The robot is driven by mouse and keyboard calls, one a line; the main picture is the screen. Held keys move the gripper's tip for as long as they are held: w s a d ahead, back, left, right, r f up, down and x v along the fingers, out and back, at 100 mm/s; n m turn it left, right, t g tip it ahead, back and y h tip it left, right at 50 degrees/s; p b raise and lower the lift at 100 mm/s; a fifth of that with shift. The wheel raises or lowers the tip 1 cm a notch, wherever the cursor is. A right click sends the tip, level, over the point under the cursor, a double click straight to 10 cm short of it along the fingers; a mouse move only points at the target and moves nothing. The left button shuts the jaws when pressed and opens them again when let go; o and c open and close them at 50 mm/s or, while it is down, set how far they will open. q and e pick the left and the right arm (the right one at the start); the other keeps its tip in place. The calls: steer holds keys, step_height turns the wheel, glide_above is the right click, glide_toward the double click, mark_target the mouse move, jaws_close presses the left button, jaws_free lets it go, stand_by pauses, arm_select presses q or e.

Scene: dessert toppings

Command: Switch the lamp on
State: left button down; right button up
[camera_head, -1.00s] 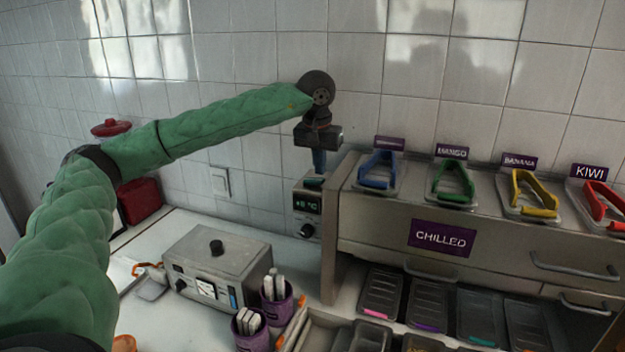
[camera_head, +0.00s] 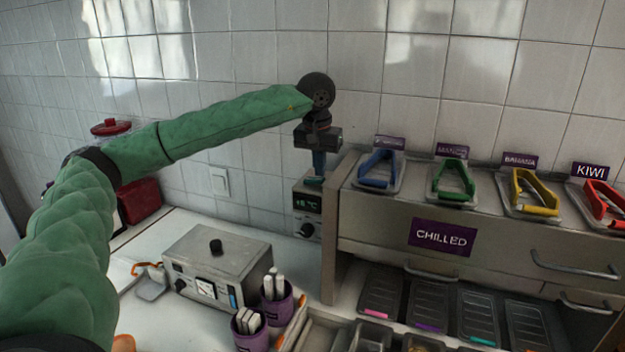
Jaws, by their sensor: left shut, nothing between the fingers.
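No lamp can be made out in the head view. A grey control box (camera_head: 307,212) with a lit temperature display and a black knob stands against the left end of the chilled cabinet. A teal-green piece (camera_head: 314,181) shows on its top. My left gripper (camera_head: 319,169) is shut and empty, pointing straight down just above this piece. I cannot tell whether the fingertips touch it. A white wall switch (camera_head: 220,182) is on the tiles further left, apart from the gripper. My right gripper is out of view.
The chilled cabinet (camera_head: 375,228) carries several coloured handles. A grey metal device (camera_head: 216,262) with a knob stands on the white counter (camera_head: 180,325). Purple cups (camera_head: 279,310) with white sticks stand beside it. A red canister (camera_head: 140,199) is at the left.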

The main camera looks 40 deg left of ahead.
mark_target(319, 179)
arm_select(q)
steer(key=shift+f+b, duration=0.4)
steer(key=shift+f, duration=0.15)
steer(key=shift+r, duration=0.15)
stand_by(0.4)
steer(key=shift+r+p, duration=1.2)
steer(key=shift+r, duration=2.15)
